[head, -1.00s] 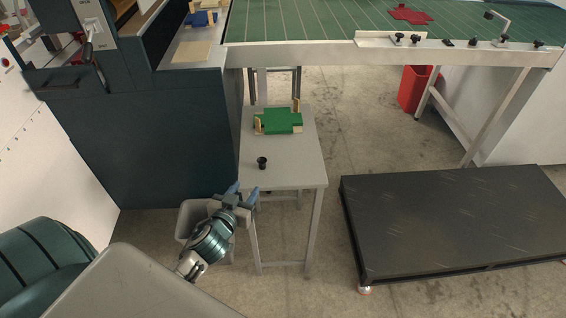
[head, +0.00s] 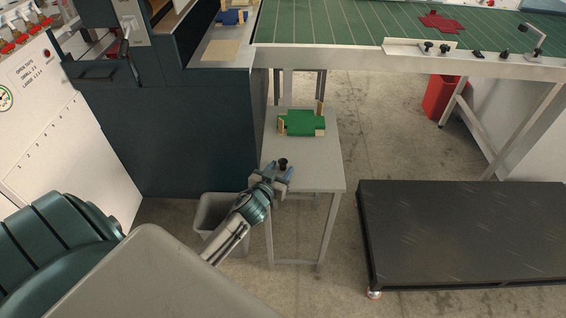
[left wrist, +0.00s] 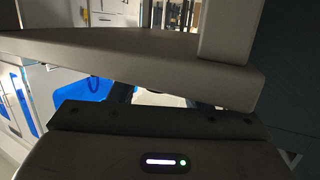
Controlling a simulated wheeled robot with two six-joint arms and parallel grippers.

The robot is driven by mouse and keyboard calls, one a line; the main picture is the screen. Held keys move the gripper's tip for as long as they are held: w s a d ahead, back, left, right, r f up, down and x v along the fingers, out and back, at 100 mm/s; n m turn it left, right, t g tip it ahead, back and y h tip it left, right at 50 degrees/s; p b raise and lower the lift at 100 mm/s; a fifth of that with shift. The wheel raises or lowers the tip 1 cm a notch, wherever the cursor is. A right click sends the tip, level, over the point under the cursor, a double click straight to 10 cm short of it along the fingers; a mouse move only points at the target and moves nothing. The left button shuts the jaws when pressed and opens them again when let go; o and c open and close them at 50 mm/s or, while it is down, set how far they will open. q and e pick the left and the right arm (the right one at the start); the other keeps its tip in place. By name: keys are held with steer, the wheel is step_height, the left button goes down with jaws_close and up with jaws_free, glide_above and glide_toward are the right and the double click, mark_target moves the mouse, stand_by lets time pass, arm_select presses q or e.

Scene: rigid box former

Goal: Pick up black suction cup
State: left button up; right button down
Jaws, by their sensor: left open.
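The black suction cup (head: 283,163) stands on the small grey table (head: 318,178), toward its near left side. My left gripper (head: 279,171) is open at the table's near left edge. Its blue fingertips are on either side of the cup in the head view; I cannot tell whether they touch it. The left wrist view shows the gripper body (left wrist: 160,140) below a grey table edge and leg (left wrist: 150,55); the cup does not show there. My right gripper is not in view.
A green cross-shaped blank with tan blocks (head: 303,123) lies farther back on the table. A grey bin (head: 212,212) stands left of the table. A low black platform (head: 460,230) stands at right, and a dark machine cabinet (head: 160,140) at left.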

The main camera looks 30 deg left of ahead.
arm_select(q)
steer(key=shift+c, duration=0.4)
jaws_close()
steer(key=shift+r, duration=0.15)
